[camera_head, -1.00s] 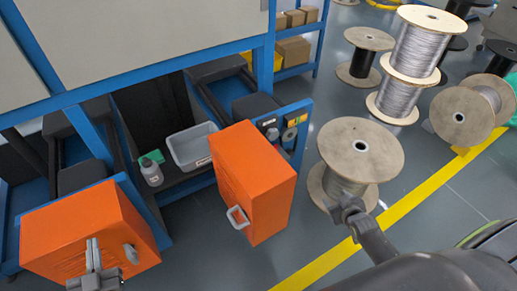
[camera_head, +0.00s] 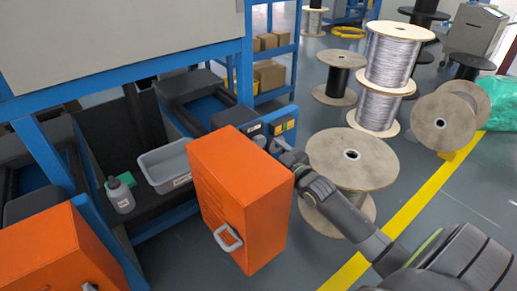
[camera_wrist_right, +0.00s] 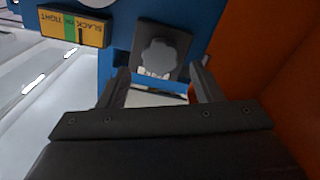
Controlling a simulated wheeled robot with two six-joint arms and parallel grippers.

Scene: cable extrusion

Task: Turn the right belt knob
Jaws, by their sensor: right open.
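My right gripper (camera_wrist_right: 161,70) is open, with one finger on each side of the knob's lower part in that picture. I cannot tell whether the fingers touch it. In the head view my right gripper (camera_head: 288,157) is at the blue panel (camera_head: 253,128), just past the orange box's right edge, and its fingertips are hard to make out. My left gripper is not in view.
The orange box (camera_head: 265,215) with a grey handle stands close to my right gripper. A yellow-green slack/tight label (camera_wrist_right: 75,27) is left of the knob. A wooden reel (camera_head: 350,160) stands beside my right arm. A grey bin (camera_head: 165,165) and bottle (camera_head: 120,195) are further left.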

